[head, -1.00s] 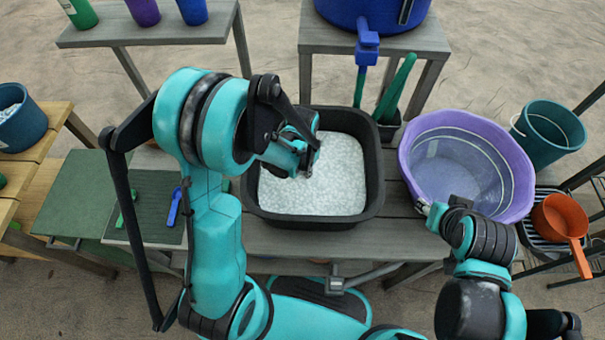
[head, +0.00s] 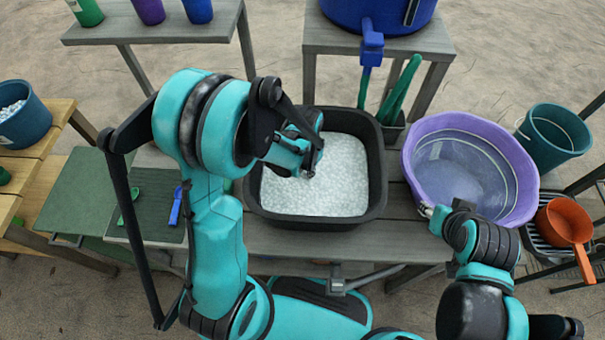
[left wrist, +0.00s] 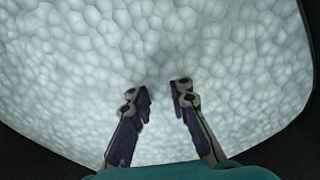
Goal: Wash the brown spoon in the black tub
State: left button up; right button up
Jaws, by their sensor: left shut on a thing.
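The black tub (head: 318,221) stands on the grey table, filled with white foam (head: 335,190). My left gripper (head: 309,172) is over the left part of the tub, low at the foam. In the left wrist view its two fingers (left wrist: 160,95) point into the foam (left wrist: 230,60) with a gap between them. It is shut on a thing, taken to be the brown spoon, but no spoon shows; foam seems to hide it. My right gripper (head: 427,210) is at the near left rim of the purple basin; its jaws are too small to read.
The purple basin (head: 520,205) stands right of the tub. A green-handled tool (head: 400,90) stands in a holder behind. A blue vat (head: 345,12) is at the back. A dark mat (head: 150,205) with small green and blue tools lies left. An orange pan (head: 565,222) is far right.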

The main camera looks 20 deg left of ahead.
aim_at(305, 177)
pick_arm(q)
jog(key=shift+w+d, duration=0.15)
jog(key=shift+d, duration=0.45)
jog(key=shift+s+a, duration=0.2)
jog(key=shift+a, duration=0.4)
jog(key=shift+s+a, duration=0.15)
jog(key=shift+a, duration=0.45)
jog(key=shift+w+d, duration=0.2)
jog(key=shift+d, duration=0.45)
jog(key=shift+w+d, duration=0.15)
jog(key=shift+d, duration=0.45)
jog(key=shift+s+a+b, duration=0.2)
jog(key=shift+a, duration=0.45)
jog(key=shift+s+a+b, duration=0.15)
jog(key=shift+a, duration=0.45)
jog(key=shift+w+d, duration=0.2)
jog(key=shift+d, duration=0.45)
notch_tip(305, 177, up, 18)
jog(key=p, duration=1.3)
jog(key=shift+f, duration=0.2)
